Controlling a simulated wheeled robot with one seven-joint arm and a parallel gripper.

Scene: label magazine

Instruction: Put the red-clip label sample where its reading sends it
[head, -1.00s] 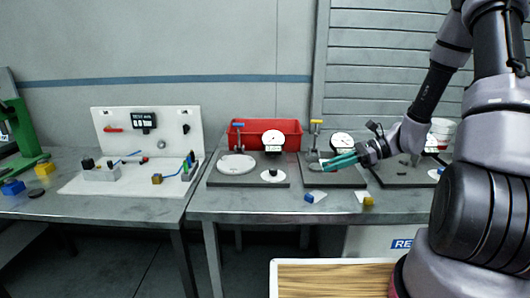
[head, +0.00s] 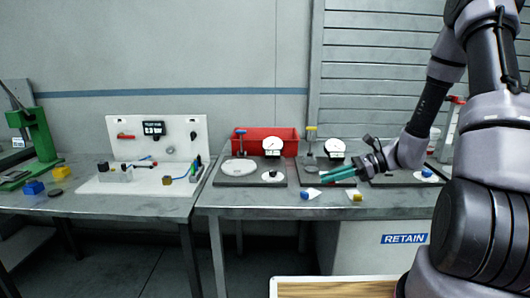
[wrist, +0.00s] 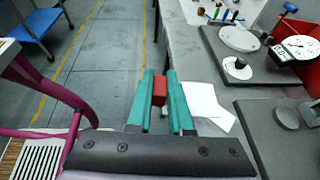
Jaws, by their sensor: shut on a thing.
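My gripper (head: 325,178) has teal fingers and is over the right bench, in front of the second gauge stand (head: 312,172). In the wrist view its fingers (wrist: 159,78) are shut on the red clip (wrist: 159,90), which shows as a small red block between them. White sheets (wrist: 207,100) lie beside the fingers in the wrist view; I cannot tell whether one belongs to the red clip. In the head view the clip is hidden by the fingers. A blue clip (head: 305,195) and a yellow clip (head: 357,197) with white labels are on the bench front.
A first gauge stand (head: 243,179) and a red bin (head: 285,138) are at the right bench's left. A container marked RETAIN (head: 404,239) is below. The left bench holds a white panel (head: 185,128) with a display (head: 153,128) and a green press (head: 42,140).

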